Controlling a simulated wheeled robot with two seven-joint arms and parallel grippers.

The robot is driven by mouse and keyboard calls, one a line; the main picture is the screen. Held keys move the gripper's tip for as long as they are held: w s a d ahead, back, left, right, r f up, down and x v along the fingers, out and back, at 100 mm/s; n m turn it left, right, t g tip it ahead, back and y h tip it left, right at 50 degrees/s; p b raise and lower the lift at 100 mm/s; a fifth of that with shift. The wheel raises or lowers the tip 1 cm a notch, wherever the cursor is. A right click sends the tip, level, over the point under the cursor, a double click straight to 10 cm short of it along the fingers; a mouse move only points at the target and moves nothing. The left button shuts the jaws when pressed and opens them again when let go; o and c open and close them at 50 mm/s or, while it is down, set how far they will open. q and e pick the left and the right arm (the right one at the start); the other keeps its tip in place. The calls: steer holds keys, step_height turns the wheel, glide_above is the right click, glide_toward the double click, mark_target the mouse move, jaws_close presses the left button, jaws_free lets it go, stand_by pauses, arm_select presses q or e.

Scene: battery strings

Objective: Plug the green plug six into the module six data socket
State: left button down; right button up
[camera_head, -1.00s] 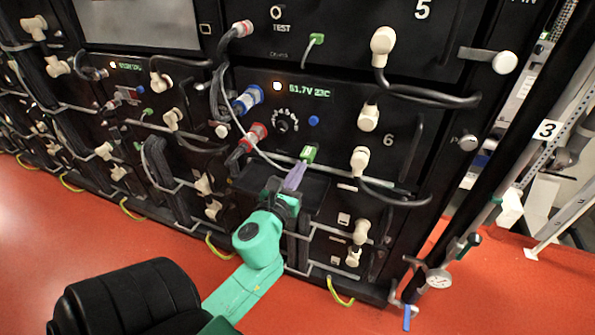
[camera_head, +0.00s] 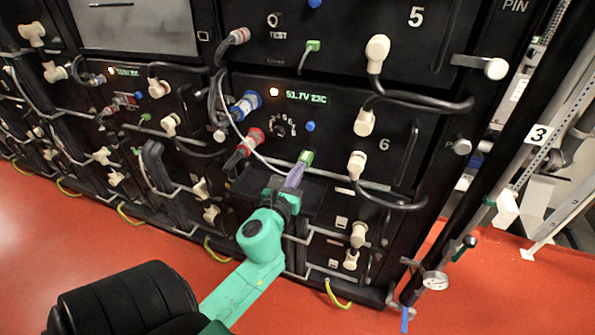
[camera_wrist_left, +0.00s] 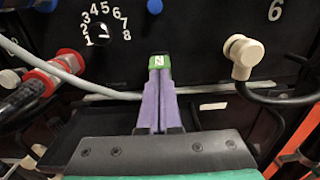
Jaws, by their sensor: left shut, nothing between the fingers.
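The green plug six (camera_head: 306,157) is at the lower front of module six (camera_head: 350,125), the unit marked 6. In the left wrist view the plug (camera_wrist_left: 160,62) shows as a green block with a white mark, just beyond my purple fingertips. My left gripper (camera_head: 297,174) is shut with its fingers side by side; it also shows in the left wrist view (camera_wrist_left: 158,85). The fingertips are very close to the plug; I cannot tell whether they touch it. The data socket is hidden, so how deep the plug sits does not show. My right gripper is not in view.
A red connector (camera_head: 248,140) and a blue one (camera_head: 245,104) are left of the plug. A cream connector with a black cable (camera_head: 357,164) is to its right. Another green plug (camera_head: 313,45) sits on module five above. A grey rail (camera_wrist_left: 110,95) runs below the plug.

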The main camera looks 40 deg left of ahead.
arm_select(q)
steer(key=b+v, duration=0.1)
steer(key=v, duration=0.3)
steer(key=shift+s+d+f, duration=0.1)
steer(key=shift+s, duration=0.15)
stand_by(0.6)
